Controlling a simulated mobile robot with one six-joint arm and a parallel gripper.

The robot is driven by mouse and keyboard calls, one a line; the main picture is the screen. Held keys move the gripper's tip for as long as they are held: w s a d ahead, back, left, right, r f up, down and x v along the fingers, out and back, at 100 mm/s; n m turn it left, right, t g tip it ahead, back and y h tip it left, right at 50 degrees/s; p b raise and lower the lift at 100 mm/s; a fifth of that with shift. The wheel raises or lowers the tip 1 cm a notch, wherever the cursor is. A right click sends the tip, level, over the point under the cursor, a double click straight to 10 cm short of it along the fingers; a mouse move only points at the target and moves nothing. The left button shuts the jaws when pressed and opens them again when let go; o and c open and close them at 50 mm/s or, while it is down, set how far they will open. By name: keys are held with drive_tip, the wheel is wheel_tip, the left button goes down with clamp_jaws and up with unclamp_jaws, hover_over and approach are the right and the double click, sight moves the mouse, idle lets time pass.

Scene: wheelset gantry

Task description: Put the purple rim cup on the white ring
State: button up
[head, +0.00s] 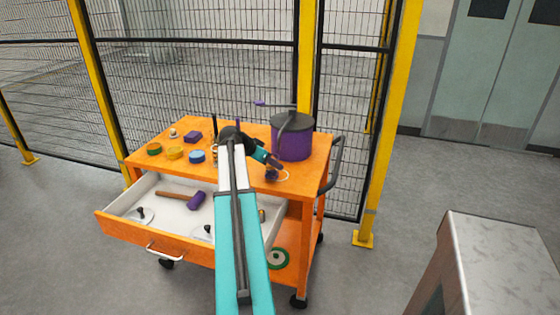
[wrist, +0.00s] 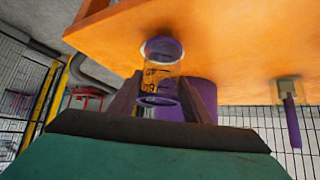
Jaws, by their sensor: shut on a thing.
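The purple rim cup (wrist: 160,76) is clear with dark markings and a purple rim. In the wrist view it is between the two dark fingers of my gripper (wrist: 160,103), which is shut on it. In the head view my gripper (head: 272,164) is low over the right front part of the cart top. The white ring (head: 285,178) lies there, with a dark purple part of the cup (head: 270,174) at it. The cup's far end lines up with the ring; I cannot tell whether they touch.
A purple pot (head: 292,142) stands close behind my gripper on the orange cart (head: 240,178). The open drawer (head: 165,222) holds a purple-headed hammer (head: 196,200).

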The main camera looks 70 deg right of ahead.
sight(277, 157)
drive_tip(key=d, duration=0.1)
drive_tip(key=s+d, duration=0.1)
drive_tip(key=d+p, duration=0.1)
drive_tip(key=shift+s+d, duration=0.2)
drive_tip(key=shift+s, duration=0.1)
drive_tip(key=shift+s+f, duration=0.1)
drive_tip(key=shift+f, duration=0.65)
drive_tip(key=shift+f, duration=0.15)
drive_tip(key=o, duration=1.1)
drive_tip(key=shift+c, duration=0.2)
drive_tip(key=b+v, duration=0.1)
drive_tip(key=v, duration=1.1)
drive_tip(key=shift+r, duration=0.25)
